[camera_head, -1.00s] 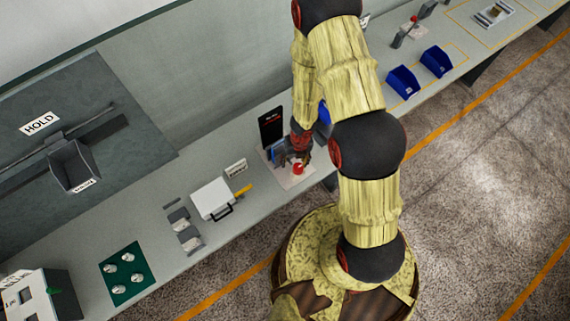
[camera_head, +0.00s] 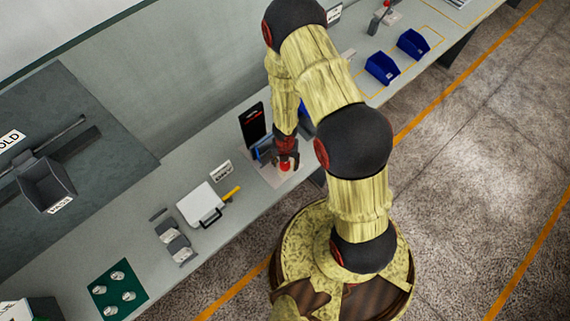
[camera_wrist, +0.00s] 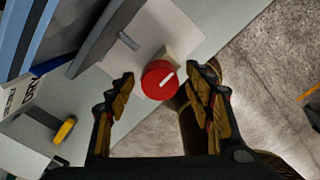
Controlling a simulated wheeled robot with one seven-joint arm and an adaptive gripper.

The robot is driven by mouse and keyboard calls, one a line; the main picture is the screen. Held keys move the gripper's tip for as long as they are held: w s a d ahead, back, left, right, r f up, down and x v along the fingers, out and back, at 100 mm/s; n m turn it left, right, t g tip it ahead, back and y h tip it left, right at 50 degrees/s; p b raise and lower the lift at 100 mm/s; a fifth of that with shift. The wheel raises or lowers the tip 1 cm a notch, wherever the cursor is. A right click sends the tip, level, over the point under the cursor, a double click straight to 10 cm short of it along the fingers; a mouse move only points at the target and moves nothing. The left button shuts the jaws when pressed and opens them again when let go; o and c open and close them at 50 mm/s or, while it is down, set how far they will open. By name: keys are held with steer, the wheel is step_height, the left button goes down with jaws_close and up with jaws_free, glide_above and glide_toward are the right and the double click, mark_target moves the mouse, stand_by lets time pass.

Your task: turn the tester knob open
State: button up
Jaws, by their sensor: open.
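The tester's red round knob (camera_wrist: 160,80) with a white line across its face sits between the two fingers of my gripper (camera_wrist: 163,88) in the wrist view. The fingers are apart, with gaps on both sides of the knob. The white line runs slantwise in that view. In the head view the red knob (camera_head: 285,167) shows small under my gripper (camera_head: 286,158). The tester stands on a pale plate (camera_head: 268,176) with a dark upright panel (camera_head: 253,122) behind it. My arm hides part of the tester's right side.
A white box with a black handle (camera_head: 203,205) and a yellow-handled tool (camera_head: 231,193) lie left of the tester on the bench. Two blue bins (camera_head: 381,68) stand farther right. A green board (camera_head: 119,289) with several round pieces lies at the lower left.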

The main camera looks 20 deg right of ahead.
steer(key=shift+f, duration=0.1)
steer(key=shift+c, duration=0.9)
steer(key=c, duration=1)
